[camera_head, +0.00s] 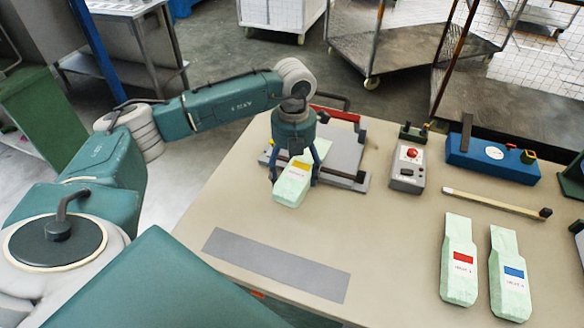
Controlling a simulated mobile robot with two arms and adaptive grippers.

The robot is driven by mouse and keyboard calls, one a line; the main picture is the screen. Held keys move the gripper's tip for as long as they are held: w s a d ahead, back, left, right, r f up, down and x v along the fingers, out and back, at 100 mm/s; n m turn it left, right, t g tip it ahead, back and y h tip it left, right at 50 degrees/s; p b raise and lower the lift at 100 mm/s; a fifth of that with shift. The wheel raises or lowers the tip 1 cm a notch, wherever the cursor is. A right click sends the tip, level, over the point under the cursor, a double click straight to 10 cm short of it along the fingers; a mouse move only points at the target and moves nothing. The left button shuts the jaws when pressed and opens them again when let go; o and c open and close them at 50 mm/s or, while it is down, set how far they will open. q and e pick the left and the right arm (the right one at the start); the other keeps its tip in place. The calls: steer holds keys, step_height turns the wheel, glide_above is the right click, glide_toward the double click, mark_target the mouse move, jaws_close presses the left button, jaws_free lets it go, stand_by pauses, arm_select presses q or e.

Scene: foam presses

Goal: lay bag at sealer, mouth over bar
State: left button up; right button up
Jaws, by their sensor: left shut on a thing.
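My left gripper (296,178) points down over the sealer and is shut on a pale green bag (290,190) with a yellow label. The bag lies at the near left part of the sealer (343,155), a grey plate with a dark frame and a red bar (335,113) at its back. The gripper hides part of the bag and of the sealer, so I cannot tell how the bag's mouth sits against the bar. Two more pale green bags lie at the right, one with a red label (460,262), one with a blue label (509,275). My right gripper is not in view.
A grey control box (407,168) with a red button stands right of the sealer. A blue device (492,157) and a wooden stick (495,203) lie farther right. A flat grey strip (276,264) lies near the table's front edge. The table's middle (390,240) is clear.

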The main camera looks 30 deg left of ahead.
arm_select(q)
steer(key=shift+a+f+n, duration=0.2)
steer(key=shift+a+n, duration=0.1)
steer(key=shift+n, duration=0.2)
steer(key=shift+f+b, duration=0.45)
steer(key=shift+f, duration=0.25)
step_height(320, 180, down, 3)
steer(key=shift+f+b, duration=0.15)
steer(key=shift+b, duration=0.9)
steer(key=shift+f+b, duration=1.35)
steer(key=shift+f, duration=0.7)
steer(key=o, duration=1.2)
